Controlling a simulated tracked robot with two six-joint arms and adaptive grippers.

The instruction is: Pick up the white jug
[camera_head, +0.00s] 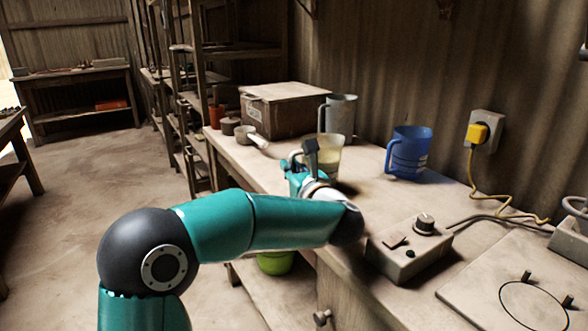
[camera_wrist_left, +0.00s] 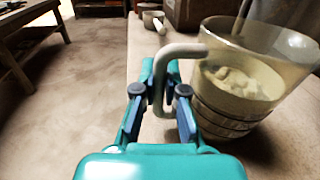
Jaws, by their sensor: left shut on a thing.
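The white jug (camera_head: 328,158) is see-through with a pale handle and stands upright at the bench's left part in the head view. In the left wrist view the jug (camera_wrist_left: 245,85) fills the right side and holds a pale, lumpy content. My left gripper (camera_wrist_left: 160,92) is shut on its handle, with one finger on each side; the gripper also shows in the head view (camera_head: 300,168), partly hidden by my arm. I cannot tell whether the jug's base touches the bench. My right gripper is not in view.
A grey jug (camera_head: 341,115) stands just behind, with a wooden box (camera_head: 285,112) to its left. A blue jug (camera_head: 409,152) stands to the right. A grey control box (camera_head: 408,250) sits nearer on the bench. A small pan (camera_head: 247,135) lies at the far left.

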